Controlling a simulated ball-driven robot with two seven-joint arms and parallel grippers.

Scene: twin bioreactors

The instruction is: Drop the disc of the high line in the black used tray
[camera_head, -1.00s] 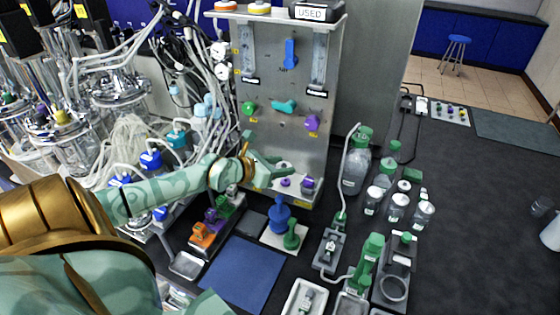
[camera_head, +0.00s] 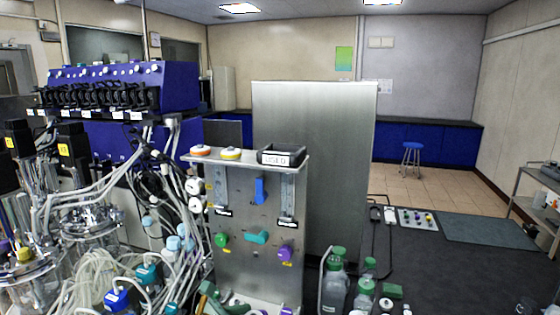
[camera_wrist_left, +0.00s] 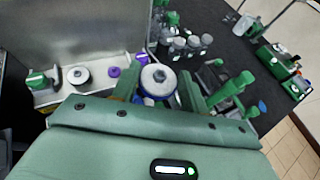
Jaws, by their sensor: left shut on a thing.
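The black used tray (camera_head: 268,156), labelled USED, sits at the right end of the top shelf of the metal panel. An orange-rimmed disc (camera_head: 201,151) and a yellow-rimmed disc (camera_head: 231,154) lie on the same shelf to its left. My left gripper (camera_wrist_left: 160,90) is shut on a round disc (camera_wrist_left: 158,77) with a white top, blue rim and metal centre. In the head view only part of the left gripper (camera_head: 218,302) shows, low at the foot of the panel, well below the tray. I cannot tell which line the held disc belongs to. My right gripper is out of view.
The panel (camera_head: 230,270) carries a blue handle (camera_head: 260,190) and green, teal and purple knobs. Tubes and glass vessels crowd the left. Bottles (camera_head: 335,285) stand at the right. In the left wrist view another disc (camera_wrist_left: 78,75) lies on the panel's lower ledge.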

